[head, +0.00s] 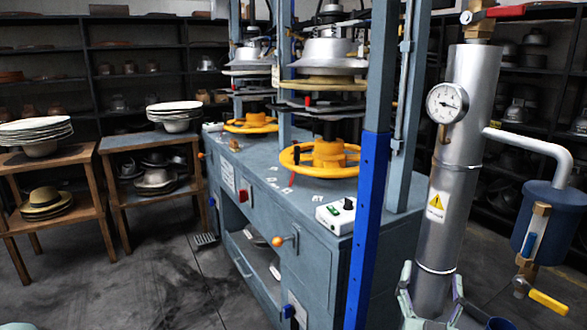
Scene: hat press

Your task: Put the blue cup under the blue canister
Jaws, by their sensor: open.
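The dark blue canister (556,222) hangs at the right, joined by a bent white pipe to a tall silver cylinder. A brass valve with a yellow handle is in front of it and below. My gripper (432,282) is at the bottom, left of that blue thing. Its pale fingers are spread apart, with the silver cylinder's lower part seen between them. I see nothing held.
The silver cylinder (449,150) with a gauge stands close by. A blue post (367,230) and the grey press bench (270,195) with yellow handwheels fill the middle. Wooden stands (115,185) with hats are at the left. Dark floor shows below the canister.

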